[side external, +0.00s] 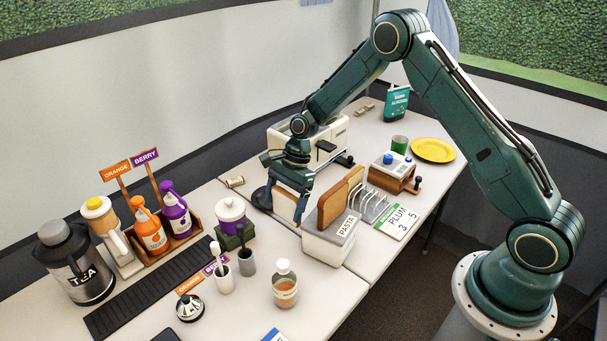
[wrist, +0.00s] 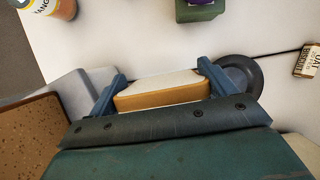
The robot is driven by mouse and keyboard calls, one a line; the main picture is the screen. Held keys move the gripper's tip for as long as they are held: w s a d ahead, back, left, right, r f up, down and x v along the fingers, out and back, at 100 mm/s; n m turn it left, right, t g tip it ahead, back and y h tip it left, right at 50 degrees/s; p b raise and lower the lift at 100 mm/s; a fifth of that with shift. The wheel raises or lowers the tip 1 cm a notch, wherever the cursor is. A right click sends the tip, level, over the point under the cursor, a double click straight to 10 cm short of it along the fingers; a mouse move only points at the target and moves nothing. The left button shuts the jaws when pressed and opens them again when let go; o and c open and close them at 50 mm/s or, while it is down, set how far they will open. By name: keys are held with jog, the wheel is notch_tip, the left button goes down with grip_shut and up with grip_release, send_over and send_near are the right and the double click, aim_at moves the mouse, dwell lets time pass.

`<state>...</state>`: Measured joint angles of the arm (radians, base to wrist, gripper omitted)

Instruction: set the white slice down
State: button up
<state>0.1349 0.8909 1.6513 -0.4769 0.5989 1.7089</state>
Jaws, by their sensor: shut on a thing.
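The white slice (side external: 284,204) has a pale face and a tan crust. It is between the fingers of my gripper (side external: 286,212), which is shut on it. In the wrist view the slice (wrist: 160,91) lies across the gap between the blue fingers of my gripper (wrist: 162,92). In the side view it hangs beside the white box marked PASTA (side external: 325,248). Whether its lower edge touches the table is hard to tell.
Brown slices (side external: 331,207) stand at the PASTA box, right of my gripper. A black round base (side external: 262,199) is close on the left. Behind are a cream toaster (side external: 343,133) and, to the right, a wire rack (side external: 377,211).

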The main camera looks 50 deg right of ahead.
notch_tip(320, 180, up, 17)
dwell(0.4)
dwell(0.5)
jog(key=w+d+m+t+h, duration=0.1)
jog(key=w+d+m, duration=0.35)
jog(key=d, duration=0.75)
jog(key=w+d+m+t+h, duration=0.15)
jog(key=w+d+m, duration=0.3)
jog(key=d, duration=0.75)
jog(key=s+d+m+t+h, duration=0.1)
jog(key=s+d+m, duration=0.3)
jog(key=d, duration=0.8)
jog(key=s+d+m+t+h, duration=0.1)
jog(key=d+m, duration=0.4)
jog(key=d, duration=0.8)
notch_tip(320, 180, down, 15)
jog(key=shift+s+a+f, duration=0.15)
jog(key=shift+f, duration=0.05)
jog(key=shift+f, duration=0.1)
jog(key=shift+f, duration=2)
